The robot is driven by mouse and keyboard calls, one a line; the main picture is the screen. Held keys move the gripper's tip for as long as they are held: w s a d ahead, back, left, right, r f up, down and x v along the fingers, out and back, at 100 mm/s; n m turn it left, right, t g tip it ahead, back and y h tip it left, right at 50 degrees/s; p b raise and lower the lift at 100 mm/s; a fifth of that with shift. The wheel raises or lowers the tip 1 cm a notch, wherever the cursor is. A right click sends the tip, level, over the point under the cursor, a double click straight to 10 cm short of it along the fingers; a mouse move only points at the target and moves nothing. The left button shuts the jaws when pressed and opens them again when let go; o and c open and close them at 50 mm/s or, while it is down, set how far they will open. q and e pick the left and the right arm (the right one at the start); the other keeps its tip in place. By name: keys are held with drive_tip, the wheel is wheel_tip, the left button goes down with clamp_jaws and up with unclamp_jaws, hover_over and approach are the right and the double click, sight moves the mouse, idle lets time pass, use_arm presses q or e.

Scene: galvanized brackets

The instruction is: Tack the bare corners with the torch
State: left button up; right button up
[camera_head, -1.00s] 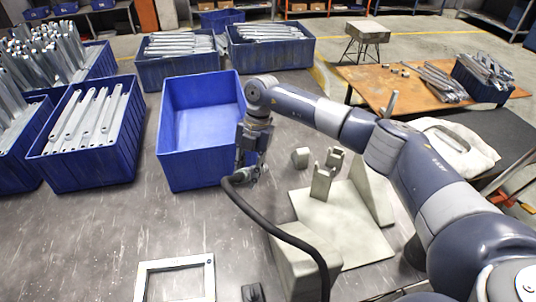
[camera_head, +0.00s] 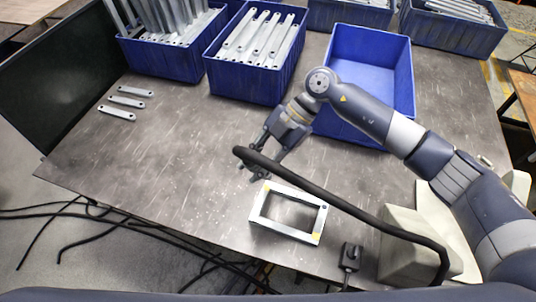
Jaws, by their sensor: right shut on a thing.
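A light metal frame (camera_head: 256,208), rectangular with an open middle, lies flat on the dark table. Yellow marks show at its upper-left and lower-right corners, and a small dark spot at its upper-right corner. My right gripper (camera_head: 258,166) is above the table by the frame's upper-left corner. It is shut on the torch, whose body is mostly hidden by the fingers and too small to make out. The torch's thick black hose (camera_head: 340,205) loops from the gripper over the frame's right side. I cannot tell whether the tip touches the frame. My left gripper is out of view.
Blue bins with metal brackets (camera_head: 257,45) and an empty blue bin (camera_head: 372,65) stand at the back. Several loose brackets (camera_head: 127,102) lie at left. A small black box (camera_head: 350,255) and a pale block (camera_head: 400,255) sit right of the frame. The table's left middle is clear.

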drive_tip(key=shift+s+a, duration=0.1)
drive_tip(key=shift+a, duration=0.05)
drive_tip(key=shift+f+b, duration=0.65)
wheel_tip(320, 180, down, 5)
drive_tip(key=b, duration=0.4)
drive_tip(key=shift+r, duration=0.15)
drive_tip(key=shift+f+b, duration=0.4)
drive_tip(key=shift+f, duration=0.15)
idle(2.4)
wheel_tip(320, 180, up, 6)
drive_tip(key=p, duration=0.5)
drive_tip(key=shift+p, duration=0.4)
